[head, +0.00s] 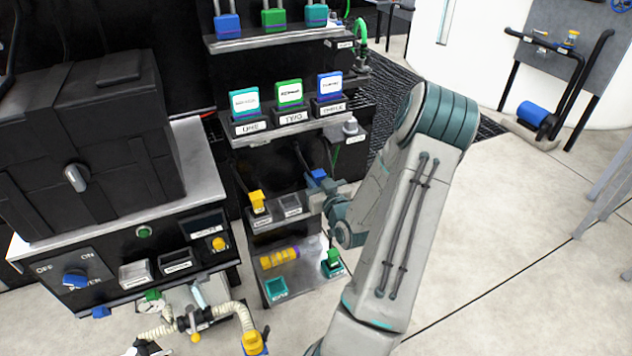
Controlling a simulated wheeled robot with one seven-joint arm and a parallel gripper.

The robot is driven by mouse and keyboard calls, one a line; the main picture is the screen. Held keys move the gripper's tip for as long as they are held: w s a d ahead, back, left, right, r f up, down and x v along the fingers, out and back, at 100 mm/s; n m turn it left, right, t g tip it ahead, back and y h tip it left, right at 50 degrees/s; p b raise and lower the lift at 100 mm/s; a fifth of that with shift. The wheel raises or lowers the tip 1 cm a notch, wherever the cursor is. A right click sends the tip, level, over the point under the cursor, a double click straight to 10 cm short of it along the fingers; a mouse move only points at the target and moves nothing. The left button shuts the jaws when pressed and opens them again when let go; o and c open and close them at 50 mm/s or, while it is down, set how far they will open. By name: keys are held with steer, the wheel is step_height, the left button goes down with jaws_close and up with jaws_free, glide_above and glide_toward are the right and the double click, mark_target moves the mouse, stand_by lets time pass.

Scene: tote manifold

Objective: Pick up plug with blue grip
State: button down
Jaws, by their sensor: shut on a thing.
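The plug with blue grip (317,176) shows as a small blue block on the middle-right of the black rack, with a dark cable at its upper left. My gripper (318,188) reaches in from the right and is shut on this plug. The fingertips are small and partly hidden, so the exact hold is hard to see. I cannot tell whether the plug is still seated in a socket or lifted clear.
A yellow plug (257,201) stands left of my gripper. Labelled blocks (289,92) stand on the shelf above. A yellow cylinder (279,257) and a green plug (331,262) are on the shelf below. A black box (90,140) is at left; open floor lies right.

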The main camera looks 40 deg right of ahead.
steer(key=r, duration=0.2)
steer(key=r+p, duration=0.1)
steer(key=r, duration=0.1)
steer(key=shift+s+d, duration=0.35)
steer(key=shift+d, duration=0.05)
steer(key=s+d+r+p, duration=0.2)
steer(key=s+d+r, duration=0.4)
steer(key=s+d, duration=0.1)
steer(key=shift+s+d, duration=0.25)
stand_by(0.7)
